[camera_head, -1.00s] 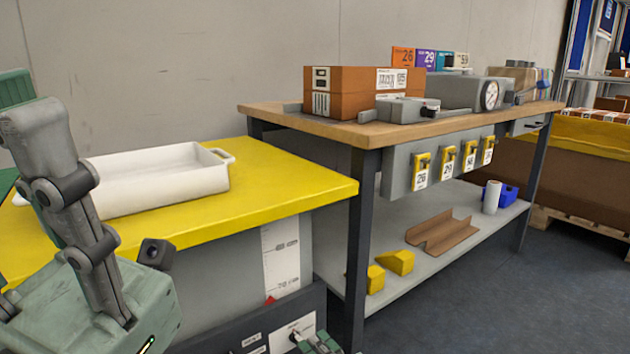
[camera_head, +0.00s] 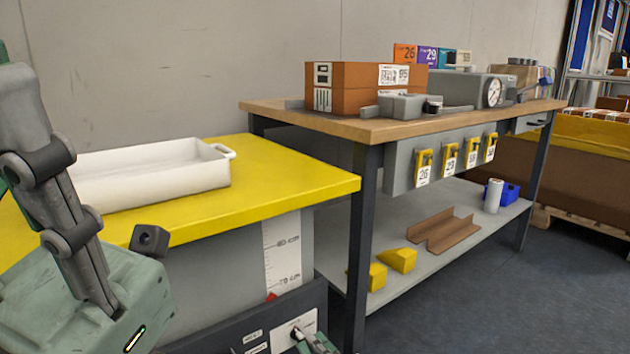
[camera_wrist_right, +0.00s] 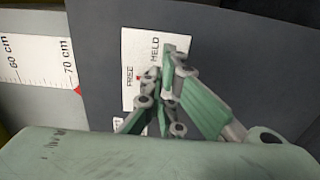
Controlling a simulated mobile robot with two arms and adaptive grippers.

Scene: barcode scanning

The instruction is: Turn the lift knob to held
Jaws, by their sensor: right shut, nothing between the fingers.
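The white knob plate (camera_head: 283,335) is on the dark lower panel of the yellow-topped lift table (camera_head: 300,183). The right wrist view shows the plate (camera_wrist_right: 136,48) with the words FREE and HELD and a small red mark near FREE. The lift knob is largely hidden behind my fingers, so I cannot tell its setting. My right gripper (camera_head: 306,341) is at the plate's right side, low in the head view. In the right wrist view its fingertips (camera_wrist_right: 168,62) are together, empty, and over the HELD side. I cannot tell if they touch the knob. My left gripper is not in view.
A white tray (camera_head: 150,186) stands on the lift table. A red pointer (camera_head: 271,296) sits by the scale at about 70 cm. A wooden workbench (camera_head: 370,130) with a brown box (camera_head: 350,88) stands to the right. Open floor (camera_head: 450,310) lies in front of it.

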